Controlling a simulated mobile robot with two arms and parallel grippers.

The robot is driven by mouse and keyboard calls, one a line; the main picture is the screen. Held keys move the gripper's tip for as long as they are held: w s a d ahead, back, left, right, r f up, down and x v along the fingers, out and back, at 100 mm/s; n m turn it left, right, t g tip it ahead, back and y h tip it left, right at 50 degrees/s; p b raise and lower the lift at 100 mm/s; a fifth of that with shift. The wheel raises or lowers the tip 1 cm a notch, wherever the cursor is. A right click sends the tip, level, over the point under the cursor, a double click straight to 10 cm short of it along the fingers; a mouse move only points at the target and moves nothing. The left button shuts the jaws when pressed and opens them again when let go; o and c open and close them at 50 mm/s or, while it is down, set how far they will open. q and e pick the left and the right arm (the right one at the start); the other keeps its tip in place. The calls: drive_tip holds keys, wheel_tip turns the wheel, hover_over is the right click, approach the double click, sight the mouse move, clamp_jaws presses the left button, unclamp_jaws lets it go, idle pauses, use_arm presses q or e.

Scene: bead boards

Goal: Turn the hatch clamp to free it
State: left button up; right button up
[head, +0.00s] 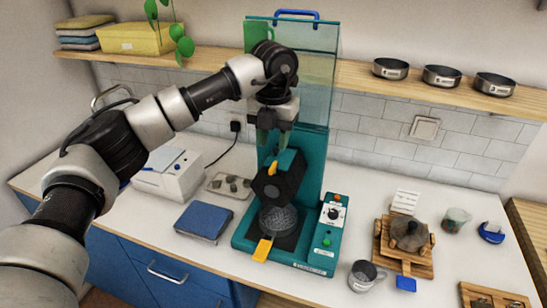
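A teal machine (312,150) with a clear hopper stands on the white counter against the wall. A small orange lever (272,168) sits on its dark, tilted middle block (277,188); it looks like the hatch clamp, but I cannot be sure. My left gripper (273,146) points down in front of the machine, just above the orange lever and apart from it. Its two fingers are spread with nothing seen between them. The arm and wrist cover part of the hopper. My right gripper is not in view.
A clear round bowl (280,220) sits under the block, and a yellow tab (262,251) sticks out in front. A control panel (333,215) is at the machine's right.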

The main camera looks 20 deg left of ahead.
sight(273, 165)
use_arm(q)
wheel_tip(273, 165, down, 5)
drive_tip(key=shift+f+p, duration=0.2)
drive_tip(key=shift+p, duration=0.7)
drive_tip(key=shift+f, duration=0.6)
clamp_jaws()
